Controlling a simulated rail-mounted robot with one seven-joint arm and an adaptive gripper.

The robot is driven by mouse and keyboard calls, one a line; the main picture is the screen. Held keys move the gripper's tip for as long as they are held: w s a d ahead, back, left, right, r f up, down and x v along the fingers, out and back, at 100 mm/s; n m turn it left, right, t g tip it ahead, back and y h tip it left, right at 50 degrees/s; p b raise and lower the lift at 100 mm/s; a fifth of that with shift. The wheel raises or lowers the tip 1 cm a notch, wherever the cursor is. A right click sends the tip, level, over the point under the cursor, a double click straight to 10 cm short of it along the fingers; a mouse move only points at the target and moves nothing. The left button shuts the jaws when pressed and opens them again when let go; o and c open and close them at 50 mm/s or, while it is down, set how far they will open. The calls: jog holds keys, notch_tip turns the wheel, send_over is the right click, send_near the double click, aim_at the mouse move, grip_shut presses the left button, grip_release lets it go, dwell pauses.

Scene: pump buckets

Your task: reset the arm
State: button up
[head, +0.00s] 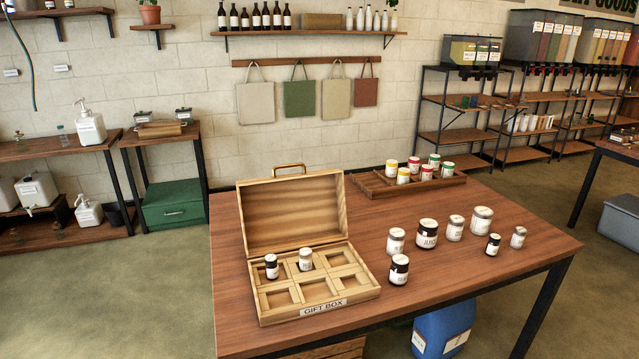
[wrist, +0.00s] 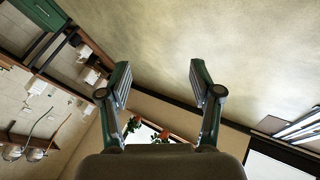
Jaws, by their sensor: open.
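My gripper (wrist: 165,95) is open and empty in the wrist view, its two green and grey fingers well apart. It points at the room's wall and floor, away from the table, and touches nothing. Neither the arm nor the gripper shows in the head view. There, an open wooden gift box (head: 330,309) stands on the table (head: 470,295) with its lid up. A dark jar (head: 271,266) sits in its back left compartment and a white jar (head: 305,259) in its back middle one. The other compartments look empty.
Several dark and white jars (head: 427,234) stand loose on the table, right of the box. A wooden tray (head: 376,184) with several coloured-lid jars lies at the back. A blue container (head: 442,328) is under the table. Shelves line the wall.

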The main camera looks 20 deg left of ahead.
jog(key=d+f+m+g+h, duration=0.1)
jog(key=d+f+m+g, duration=0.3)
jog(key=d+f+m, duration=0.55)
jog(key=w+d+f+m+h, duration=0.1)
jog(key=w+d+f, duration=0.15)
jog(key=d, duration=0.45)
jog(key=w+d+f+m+h+p, duration=0.1)
jog(key=w+d+f, duration=0.15)
jog(key=d, duration=0.35)
jog(key=w+d+f+m+h, duration=0.1)
jog(key=w+d+f, duration=0.1)
jog(key=w+d, duration=0.35)
jog(key=s+d+f+m+g+h+p, duration=0.1)
jog(key=s+d+f+m+h, duration=0.1)
jog(key=d, duration=1.3)
jog(key=s+d+f+m+g+h+p, duration=0.1)
jog(key=s+d+f+m, duration=0.15)
jog(key=d, duration=1.25)
jog(key=s+d+r+m+g+p, duration=0.1)
jog(key=s+d+r+m+g, duration=0.15)
jog(key=s+d, duration=0.6)
jog(key=s+d+r+m+g, duration=0.1)
jog(key=s+d+m+g, duration=0.15)
jog(key=s+d, duration=0.55)
notch_tip(320, 180, up, 18)
jog(key=w+p, duration=0.1)
jog(key=p, duration=1.7)
jog(key=shift+w+d+t, duration=0.25)
jog(key=shift+t, duration=0.05)
